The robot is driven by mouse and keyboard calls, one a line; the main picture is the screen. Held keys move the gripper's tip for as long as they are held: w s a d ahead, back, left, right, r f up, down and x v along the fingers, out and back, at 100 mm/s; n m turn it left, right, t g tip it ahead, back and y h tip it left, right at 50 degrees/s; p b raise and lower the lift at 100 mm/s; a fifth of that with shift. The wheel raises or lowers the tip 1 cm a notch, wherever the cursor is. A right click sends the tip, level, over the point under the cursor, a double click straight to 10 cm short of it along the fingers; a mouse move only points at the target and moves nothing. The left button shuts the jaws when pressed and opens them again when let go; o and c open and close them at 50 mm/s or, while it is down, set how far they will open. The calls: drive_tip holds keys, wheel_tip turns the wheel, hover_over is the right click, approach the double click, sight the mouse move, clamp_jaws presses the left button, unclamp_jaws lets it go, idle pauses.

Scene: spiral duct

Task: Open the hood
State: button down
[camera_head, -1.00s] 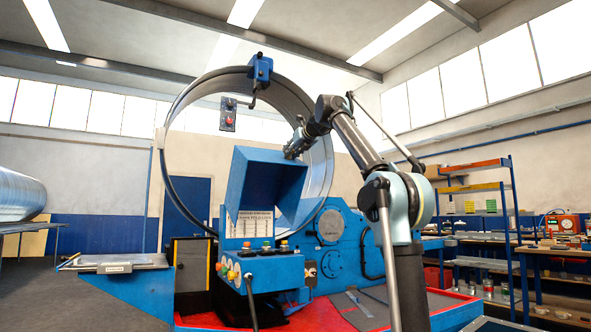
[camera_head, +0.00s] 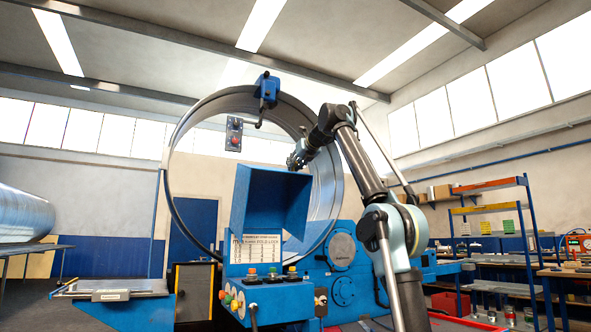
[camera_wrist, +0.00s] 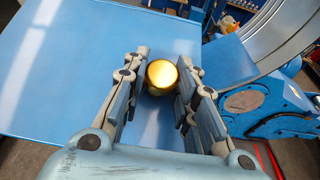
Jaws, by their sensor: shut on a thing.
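The hood (camera_head: 271,197) is a blue box-like cover above the machine's control panel. It stands tilted up, with its hollow inside facing the head camera. In the wrist view its broad blue outer face (camera_wrist: 60,75) fills the left and middle. A round brass-coloured knob (camera_wrist: 162,75) stands on that face. My gripper (camera_wrist: 163,62) has its two fingers on either side of the knob and is shut on it. In the head view my gripper (camera_head: 297,158) is at the hood's upper right edge; its fingertips are too small to make out there.
A large metal ring (camera_head: 335,185) rises close behind the hood. The control panel (camera_head: 270,290) with coloured buttons sits below it. A hanging switch box (camera_head: 234,134) is at the upper left. A shelf rack (camera_head: 490,240) stands at the right. The air above the hood is free.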

drive_tip(key=c, duration=1.3)
unclamp_jaws()
drive_tip(key=shift+w+f, duration=0.15)
drive_tip(key=shift+w, duration=0.1)
drive_tip(key=shift+s, duration=0.1)
drive_tip(key=v, duration=1.2)
